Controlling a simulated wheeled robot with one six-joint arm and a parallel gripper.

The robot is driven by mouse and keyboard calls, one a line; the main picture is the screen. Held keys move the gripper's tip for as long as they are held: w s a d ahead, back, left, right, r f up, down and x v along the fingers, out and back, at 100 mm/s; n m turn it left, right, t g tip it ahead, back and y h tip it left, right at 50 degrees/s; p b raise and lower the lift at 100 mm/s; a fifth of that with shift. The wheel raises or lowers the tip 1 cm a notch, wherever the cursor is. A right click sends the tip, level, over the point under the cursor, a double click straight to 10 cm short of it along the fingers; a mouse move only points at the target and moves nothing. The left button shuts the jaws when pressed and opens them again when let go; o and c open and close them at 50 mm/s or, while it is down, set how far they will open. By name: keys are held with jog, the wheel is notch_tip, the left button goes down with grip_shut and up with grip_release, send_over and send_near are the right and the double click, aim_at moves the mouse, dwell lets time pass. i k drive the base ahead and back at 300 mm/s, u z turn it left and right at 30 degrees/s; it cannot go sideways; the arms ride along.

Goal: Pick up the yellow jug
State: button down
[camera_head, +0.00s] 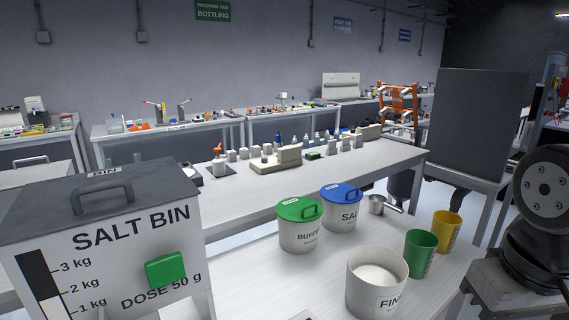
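The yellow jug (446,233) stands upright at the right end of the near white bench, with a dark rectangular mark on its side. A green jug (419,254) of similar shape stands just to its left and nearer, close beside it. My gripper does not show in this view. Only dark parts of my arm are visible at the right edge, to the right of the yellow jug.
A white tub marked FIN (373,292) stands in front of the jugs. Green-lidded (299,231) and blue-lidded (341,216) tubs and a metal scoop (377,204) are to the left. A large salt bin (110,255) fills the left foreground. A dark panel (479,125) stands behind.

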aim_at(446, 225)
jog(key=z, duration=0.05)
jog(key=k, duration=0.4)
jog(key=z, duration=1.2)
jog(key=i, duration=1.35)
jog(key=u, duration=0.5)
